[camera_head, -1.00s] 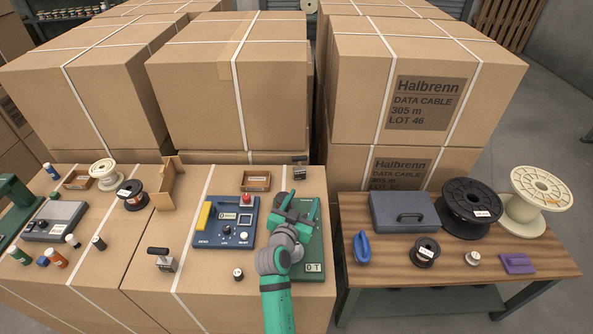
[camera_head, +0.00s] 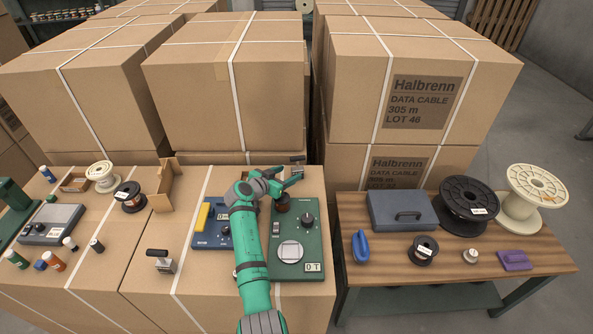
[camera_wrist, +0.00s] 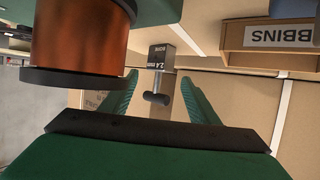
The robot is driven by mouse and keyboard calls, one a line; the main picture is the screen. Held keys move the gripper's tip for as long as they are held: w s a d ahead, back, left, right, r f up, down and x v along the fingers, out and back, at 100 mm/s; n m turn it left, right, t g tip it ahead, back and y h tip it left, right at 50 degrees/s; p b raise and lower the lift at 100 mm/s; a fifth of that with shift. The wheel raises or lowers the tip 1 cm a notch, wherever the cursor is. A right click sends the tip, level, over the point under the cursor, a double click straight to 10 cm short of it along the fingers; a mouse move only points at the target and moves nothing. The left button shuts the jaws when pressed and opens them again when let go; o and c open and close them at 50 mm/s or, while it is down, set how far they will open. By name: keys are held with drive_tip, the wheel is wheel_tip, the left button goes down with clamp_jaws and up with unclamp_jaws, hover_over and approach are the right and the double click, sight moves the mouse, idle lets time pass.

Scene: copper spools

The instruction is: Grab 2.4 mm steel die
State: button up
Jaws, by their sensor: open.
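The steel die (camera_wrist: 156,60), a grey block with a dark knobbed handle and a "2.4 mm" label, stands ahead of my gripper (camera_wrist: 156,103) in the wrist view. In the head view the die (camera_head: 297,161) is at the back of the middle carton, just beyond my gripper (camera_head: 297,177). My gripper is open and empty. Its green fingers lie either side of the die's handle as seen in the wrist view; I see no contact.
A copper spool (camera_wrist: 80,45) on the green machine (camera_head: 305,262) is close to my gripper. A bobbin box (camera_wrist: 230,48) lies on the other side. A similar handled block (camera_head: 163,262) stands front left. Tall cartons (camera_head: 232,100) rise behind.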

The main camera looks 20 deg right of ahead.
sight(296, 168)
drive_tip(key=shift+x, duration=3.7)
drive_tip(key=shift+w+r, duration=0.1)
drive_tip(key=shift+r, duration=0.05)
drive_tip(key=c, duration=1.3)
drive_tip(key=shift+r, duration=0.1)
drive_tip(key=shift+c, duration=0.4)
